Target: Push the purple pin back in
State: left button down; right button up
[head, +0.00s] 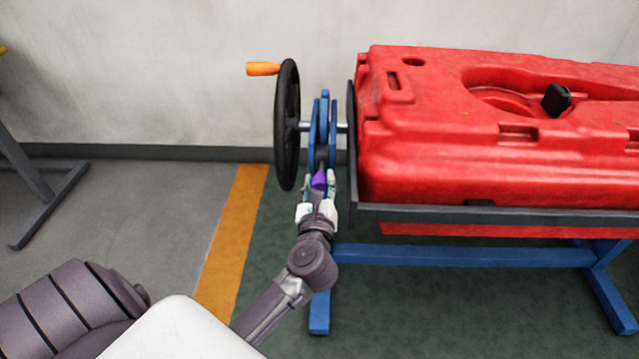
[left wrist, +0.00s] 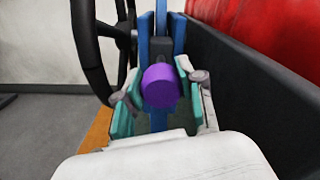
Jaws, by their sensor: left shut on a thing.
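The purple pin (head: 319,180) sits at the blue bracket (head: 323,125) between the black handwheel and the red tank. In the left wrist view the round purple end of the pin (left wrist: 161,86) faces me, in front of a dark block on the blue bracket. My left gripper (head: 318,187) is at the pin, with one finger on each side of it, shut on it. In the left wrist view its teal finger pads (left wrist: 158,92) flank the purple end. How deep the pin sits in the bracket is hidden. My right gripper is not in view.
The black handwheel (head: 287,125) with an orange handle (head: 263,69) is just left of the bracket. The red tank (head: 450,150) lies in a dark frame (head: 500,215) on blue legs at the right. Open floor lies to the left, with an orange stripe (head: 232,240).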

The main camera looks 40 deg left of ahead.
aim_at(321, 171)
pick_arm(q)
jog(key=x, duration=0.4)
jog(key=shift+s+r, duration=0.1)
jog(key=shift+r, duration=0.05)
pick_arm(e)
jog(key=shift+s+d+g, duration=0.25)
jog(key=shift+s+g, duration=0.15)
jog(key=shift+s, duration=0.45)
pick_arm(q)
jog(key=c, duration=1)
grip_release()
jog(key=o, duration=0.3)
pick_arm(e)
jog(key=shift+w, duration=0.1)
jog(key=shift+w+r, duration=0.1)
pick_arm(q)
jog(key=shift+s+d, duration=0.2)
jog(key=v, duration=1.1)
jog(key=shift+s+d, duration=0.1)
jog(key=shift+s, duration=0.05)
